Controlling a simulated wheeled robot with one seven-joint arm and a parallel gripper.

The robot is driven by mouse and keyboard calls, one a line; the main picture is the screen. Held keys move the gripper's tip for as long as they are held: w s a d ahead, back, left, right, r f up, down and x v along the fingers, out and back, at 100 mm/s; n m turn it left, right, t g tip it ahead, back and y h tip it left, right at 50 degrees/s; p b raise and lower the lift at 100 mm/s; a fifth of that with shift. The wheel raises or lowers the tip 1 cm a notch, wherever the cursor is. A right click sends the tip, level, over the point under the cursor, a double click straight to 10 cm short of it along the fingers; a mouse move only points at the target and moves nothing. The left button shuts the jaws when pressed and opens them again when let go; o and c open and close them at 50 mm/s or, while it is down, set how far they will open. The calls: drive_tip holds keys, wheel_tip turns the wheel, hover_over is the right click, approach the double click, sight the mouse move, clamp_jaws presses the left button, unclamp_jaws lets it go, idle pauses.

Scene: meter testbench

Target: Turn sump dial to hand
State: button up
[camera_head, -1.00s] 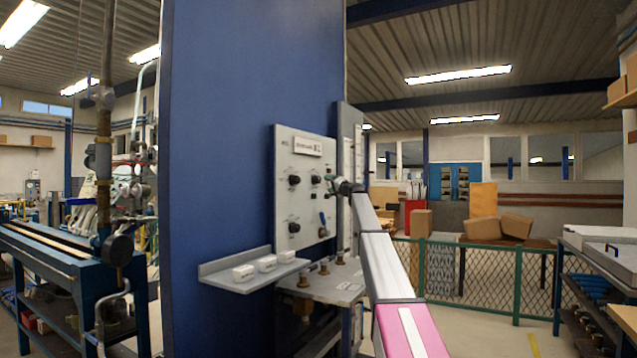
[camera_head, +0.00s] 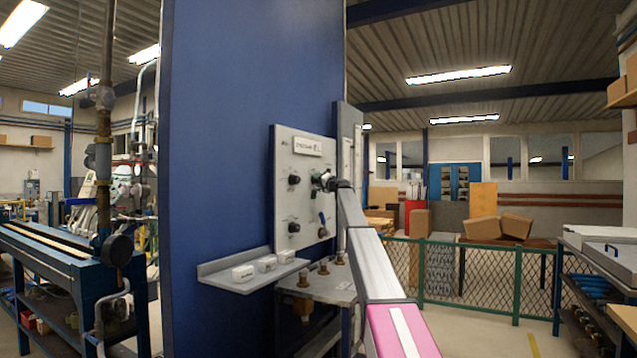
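A light grey control panel (camera_head: 305,225) is fixed to the blue wall. Labels are too small to read, so I cannot tell which dial is the sump dial. My gripper (camera_head: 326,180) is at the panel's upper right dial, which it mostly covers. I cannot tell whether the fingers touch that dial or how far apart they are.
A grey shelf (camera_head: 220,284) with several white blocks juts out below the panel. A small bench (camera_head: 325,290) with brass fittings stands beside it. A green mesh fence (camera_head: 480,280) runs behind my arm at the right. Pipework and a blue bench (camera_head: 60,265) stand at the left.

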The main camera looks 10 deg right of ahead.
drive_tip(key=shift+m, duration=0.4)
drive_tip(key=m+h, duration=0.1)
drive_tip(key=m, duration=0.2)
drive_tip(key=shift+m+g+h, duration=0.3)
drive_tip(key=shift+m+h, duration=0.1)
drive_tip(key=m+g, duration=0.1)
drive_tip(key=m, duration=0.1)
drive_tip(key=m+g+h, duration=0.1)
drive_tip(key=m, duration=0.2)
drive_tip(key=shift+r, duration=0.1)
drive_tip(key=m+g, duration=0.1)
drive_tip(key=m, duration=0.2)
drive_tip(key=shift+m+g, duration=0.3)
drive_tip(key=shift+g, duration=0.1)
drive_tip(key=shift+m+g, duration=0.8)
drive_tip(key=shift+m, duration=0.6)
drive_tip(key=o, duration=0.9)
